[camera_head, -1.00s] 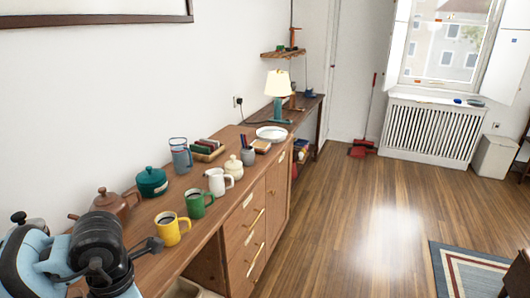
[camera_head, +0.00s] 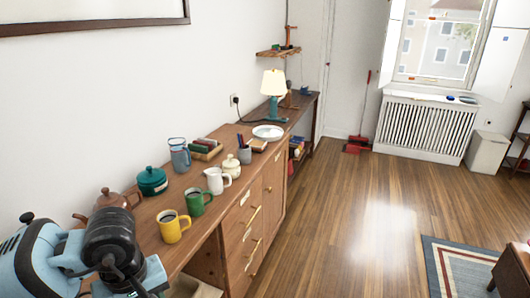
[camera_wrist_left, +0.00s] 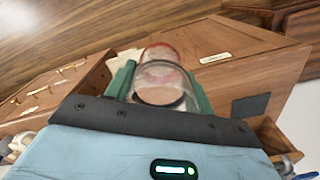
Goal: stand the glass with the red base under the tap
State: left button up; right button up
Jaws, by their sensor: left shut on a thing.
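In the left wrist view, a clear glass (camera_wrist_left: 161,72) with a red tint at its far end sits between the green fingers of my left gripper (camera_wrist_left: 160,82). The gripper is shut on it. In the head view my left arm is at the lower left, and its fingers and the glass are hidden there or out of frame. I see no tap in either view. My right gripper is not in view.
A long wooden sideboard (camera_head: 213,214) runs along the wall. On it stand a yellow mug (camera_head: 172,227), a green mug (camera_head: 195,201), a white jug (camera_head: 215,181), a teal pot (camera_head: 151,181), a brown teapot (camera_head: 117,199) and a blue-grey pitcher (camera_head: 179,155). The floor (camera_head: 360,220) to the right is open.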

pick_arm(q)
jog(key=m, duration=0.4)
jog(key=r+m, duration=0.1)
jog(key=shift+s+d+r+m+p, duration=0.1)
jog(key=shift+s+d+m+p, duration=0.15)
jog(key=shift+d+m+p, duration=0.15)
jog(key=shift+s+m, duration=0.1)
jog(key=shift+m, duration=0.7)
